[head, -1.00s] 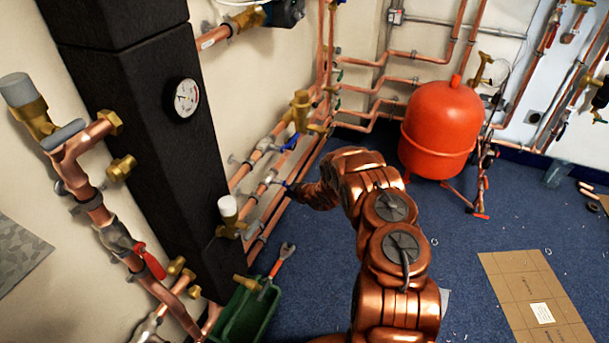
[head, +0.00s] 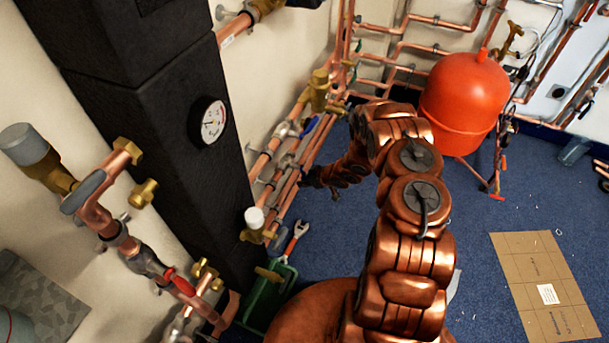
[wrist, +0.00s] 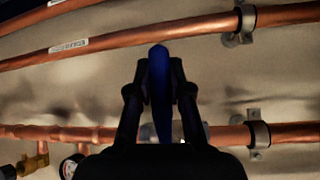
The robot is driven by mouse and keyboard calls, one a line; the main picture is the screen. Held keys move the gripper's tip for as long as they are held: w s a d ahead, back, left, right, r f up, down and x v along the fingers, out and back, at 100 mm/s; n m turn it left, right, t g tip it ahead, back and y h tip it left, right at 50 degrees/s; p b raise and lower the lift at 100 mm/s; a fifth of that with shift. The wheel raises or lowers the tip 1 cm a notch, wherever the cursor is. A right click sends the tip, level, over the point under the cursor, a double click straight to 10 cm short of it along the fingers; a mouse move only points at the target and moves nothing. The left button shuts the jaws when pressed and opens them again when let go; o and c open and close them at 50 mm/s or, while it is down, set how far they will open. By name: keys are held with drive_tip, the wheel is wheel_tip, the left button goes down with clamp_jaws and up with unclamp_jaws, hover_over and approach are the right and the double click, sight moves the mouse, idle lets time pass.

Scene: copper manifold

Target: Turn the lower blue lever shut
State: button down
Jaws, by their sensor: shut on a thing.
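In the wrist view, the lower blue lever (wrist: 160,75) stands upright in the picture between the two dark fingers of my gripper (wrist: 159,98). The fingers are shut on it, and its tip reaches past them. In the head view, my gripper (head: 318,179) is at the copper pipes low on the wall, and the lower lever cannot be made out there. The upper blue lever (head: 309,126) is on the pipes above and behind my gripper, apart from it.
Copper pipes (wrist: 215,22) run across the wall behind the lever, held by clamps (wrist: 243,22). A black column with a gauge (head: 208,122) stands left. A green box (head: 265,300) is below it. A red tank (head: 464,104) stands at the back right.

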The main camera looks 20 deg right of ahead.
drive_tip(key=shift+s+a+f, duration=0.1)
drive_tip(key=shift+s+a, duration=0.1)
drive_tip(key=shift+a, duration=0.25)
drive_tip(key=c, duration=1.1)
unclamp_jaws()
drive_tip(key=shift+d, duration=0.25)
drive_tip(key=shift+d, duration=0.1)
drive_tip(key=shift+s+d+r, duration=0.1)
drive_tip(key=shift+s+r, duration=0.05)
drive_tip(key=shift+r, duration=0.2)
drive_tip(key=v, duration=1.1)
drive_tip(key=shift+s+d, duration=0.1)
drive_tip(key=shift+d, duration=0.05)
